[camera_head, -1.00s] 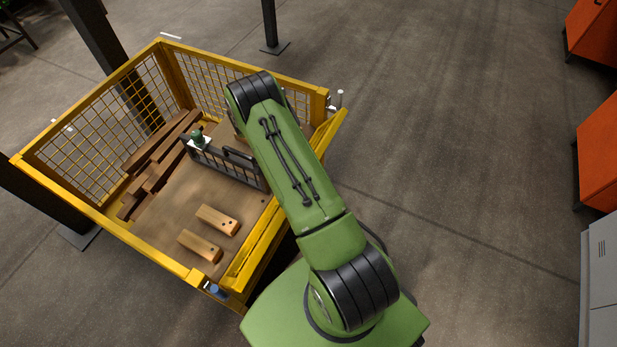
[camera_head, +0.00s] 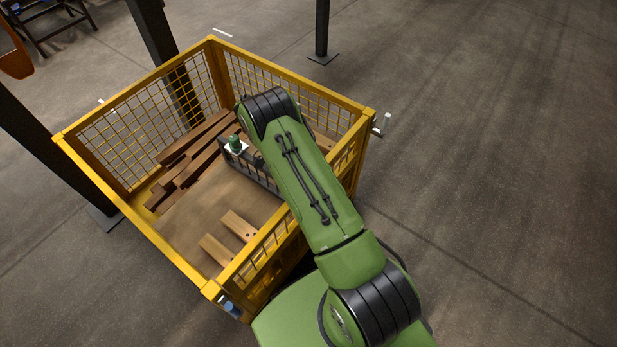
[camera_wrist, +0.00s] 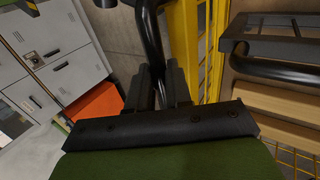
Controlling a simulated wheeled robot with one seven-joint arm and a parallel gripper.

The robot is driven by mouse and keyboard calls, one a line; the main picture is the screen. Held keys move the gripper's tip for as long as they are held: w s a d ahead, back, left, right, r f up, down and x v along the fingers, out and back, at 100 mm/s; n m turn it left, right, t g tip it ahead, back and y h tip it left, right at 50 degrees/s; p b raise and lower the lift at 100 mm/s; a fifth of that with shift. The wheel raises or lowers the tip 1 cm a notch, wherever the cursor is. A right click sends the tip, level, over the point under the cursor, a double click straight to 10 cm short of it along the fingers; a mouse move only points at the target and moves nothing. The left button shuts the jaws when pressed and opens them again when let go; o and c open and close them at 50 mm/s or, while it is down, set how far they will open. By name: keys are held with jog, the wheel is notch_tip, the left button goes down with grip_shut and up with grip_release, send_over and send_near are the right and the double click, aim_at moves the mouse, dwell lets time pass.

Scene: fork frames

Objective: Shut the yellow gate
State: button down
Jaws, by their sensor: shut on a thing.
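The yellow gate (camera_head: 262,258) is the near right side of a yellow mesh cage (camera_head: 135,215). It stands upright, its top rail about level with the cage's rim and its ends close to the corner posts. I cannot tell whether it is latched. My green arm crosses over its middle and hides part of it, and my gripper is hidden in the head view. In the wrist view, my gripper (camera_wrist: 160,88) is shut on a black bar-like handle (camera_wrist: 150,40). The gate's yellow frame and mesh (camera_wrist: 184,40) show just right of it.
A blue-tipped fitting (camera_head: 229,307) sits at the near corner and a pale pin (camera_head: 386,122) at the right corner. Inside lie dark planks (camera_head: 190,165), light wooden blocks (camera_head: 238,225) and a black rack (camera_head: 262,175). Dark posts stand behind. Floor to the right is clear.

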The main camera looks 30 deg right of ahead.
jog(key=c, duration=1.4)
grip_release()
jog(key=shift+a+f, duration=0.15)
jog(key=shift+f, duration=0.1)
jog(key=o, duration=0.3)
jog(key=shift+o, duration=0.2)
jog(key=shift+r, duration=0.1)
jog(key=p+v, duration=0.4)
jog(key=v, duration=1.1)
jog(key=shift+w+r, duration=0.2)
jog(key=shift+r, duration=0.1)
